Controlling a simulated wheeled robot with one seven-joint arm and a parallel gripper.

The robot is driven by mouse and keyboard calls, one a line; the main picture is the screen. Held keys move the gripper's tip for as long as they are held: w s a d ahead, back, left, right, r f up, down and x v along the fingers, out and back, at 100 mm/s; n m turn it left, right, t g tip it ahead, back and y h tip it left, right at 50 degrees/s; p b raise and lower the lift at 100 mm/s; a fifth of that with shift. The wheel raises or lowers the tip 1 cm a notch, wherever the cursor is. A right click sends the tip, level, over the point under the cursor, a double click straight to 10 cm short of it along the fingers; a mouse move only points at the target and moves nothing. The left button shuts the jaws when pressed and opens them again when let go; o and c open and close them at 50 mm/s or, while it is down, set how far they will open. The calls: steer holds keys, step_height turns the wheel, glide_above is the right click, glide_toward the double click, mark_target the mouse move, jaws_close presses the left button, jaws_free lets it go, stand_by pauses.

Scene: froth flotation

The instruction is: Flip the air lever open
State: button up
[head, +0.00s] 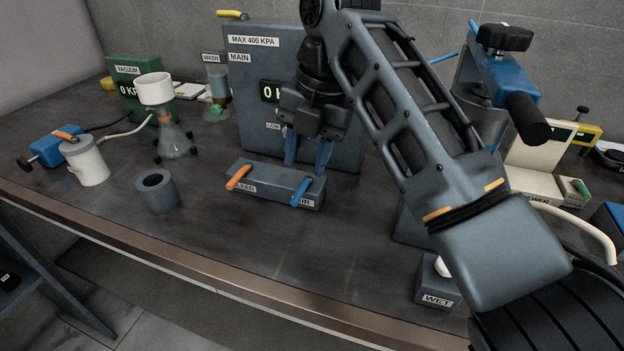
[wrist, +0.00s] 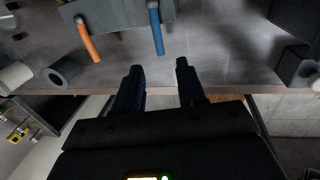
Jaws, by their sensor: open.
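The air lever (head: 302,191) is a blue handle on the right end of a grey valve block (head: 270,190), above a label partly covered by the lever and ending in "IR". It tilts toward the table front. In the wrist view the blue lever (wrist: 156,32) stands just beyond the fingertips, roughly in line with the gap between them. An orange lever (head: 238,177) sits at the block's left end, beside a partly covered label reading "LEED". My gripper (head: 305,166) is open and empty, pointing down near the blue lever. I see no contact with the lever.
The tall grey MAIN panel (head: 250,50) stands behind the block. A grey cylinder (head: 156,192) and a white cup (head: 86,162) stand left. A flask with a white funnel (head: 155,90) is further back. A WET block (head: 437,285) is front right. The table front before the valve block is clear.

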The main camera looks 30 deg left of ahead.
mark_target(297, 195)
steer(key=f, duration=0.2)
steer(key=a+f, duration=0.1)
steer(key=f, duration=0.4)
steer(key=shift+s+a+f+p, duration=0.2)
steer(key=shift+a+p, duration=0.05)
steer(key=shift+p, duration=0.1)
steer(key=shift+c, duration=0.5)
jaws_close()
